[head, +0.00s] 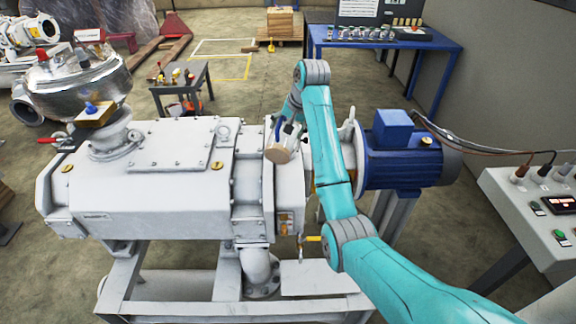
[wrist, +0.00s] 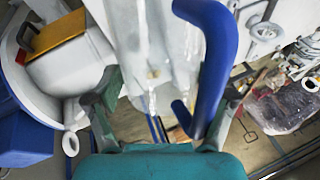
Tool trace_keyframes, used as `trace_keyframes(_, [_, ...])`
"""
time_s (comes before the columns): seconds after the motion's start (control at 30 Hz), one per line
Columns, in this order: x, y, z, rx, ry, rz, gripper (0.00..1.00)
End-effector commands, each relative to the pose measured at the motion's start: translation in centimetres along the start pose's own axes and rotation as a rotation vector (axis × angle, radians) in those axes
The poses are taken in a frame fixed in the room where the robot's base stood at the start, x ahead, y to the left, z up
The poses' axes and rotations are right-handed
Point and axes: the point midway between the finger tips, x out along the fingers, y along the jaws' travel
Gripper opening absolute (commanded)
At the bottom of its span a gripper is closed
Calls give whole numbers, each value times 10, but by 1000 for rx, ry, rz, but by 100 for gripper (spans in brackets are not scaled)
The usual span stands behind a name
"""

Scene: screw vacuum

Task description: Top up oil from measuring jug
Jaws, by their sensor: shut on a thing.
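My gripper (wrist: 163,108) is shut on the measuring jug (wrist: 150,45), a clear vessel with a thick blue handle (wrist: 215,45). The fingers show low in the wrist view, on either side of the jug's handle end. In the head view the jug (head: 278,153) hangs above the right part of the white vacuum pump (head: 165,190), looking tilted, with a tan round face towards me. A little amber shows through the jug in the wrist view; its oil level cannot be told. A small gauge-like fitting (head: 285,222) sits on the pump's front. No open filler hole is clearly visible.
A blue motor (head: 400,160) adjoins the pump on the right. A control panel (head: 545,215) stands at the far right. A blue workbench (head: 385,42) and a small grey table (head: 182,85) stand behind. Open floor lies between them.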

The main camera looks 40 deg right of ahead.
Motion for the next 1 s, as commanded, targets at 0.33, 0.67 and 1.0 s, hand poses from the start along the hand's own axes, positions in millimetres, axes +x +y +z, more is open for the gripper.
trace_keyframes(0.33, [-1, -1, 0, 3, -9, -1, 22])
trace_keyframes(0.67, [-2, -2, 0, 5, -17, -1, 22])
trace_keyframes(1.0, [-2, -3, 0, 8, -27, -2, 22])
